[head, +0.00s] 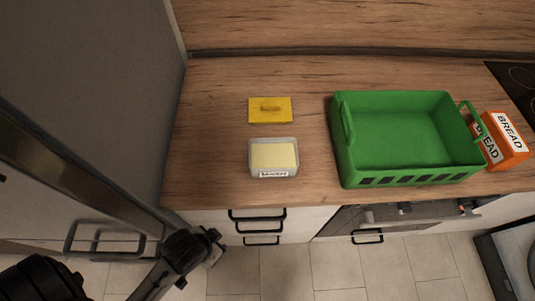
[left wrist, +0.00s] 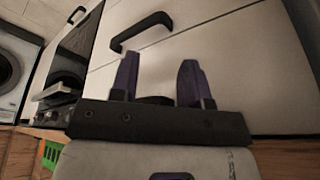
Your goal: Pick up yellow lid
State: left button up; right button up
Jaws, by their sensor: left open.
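My left gripper (head: 217,241) is low in front of the drawers, below the counter's front edge and well away from the lid. In the left wrist view its two purple fingers (left wrist: 160,80) are apart with nothing between them. My right gripper is in neither view.
A green basket (head: 408,180) stands right of the container, with orange bread boxes (head: 504,140) beside it. A tall grey cabinet side (head: 95,90) borders the counter on the left. Drawer handles (head: 258,213) stick out below the counter. Bare counter lies around the lid.

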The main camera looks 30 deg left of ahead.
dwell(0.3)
pick_arm(q)
jog(key=o, duration=1)
jog(key=shift+c, duration=0.2)
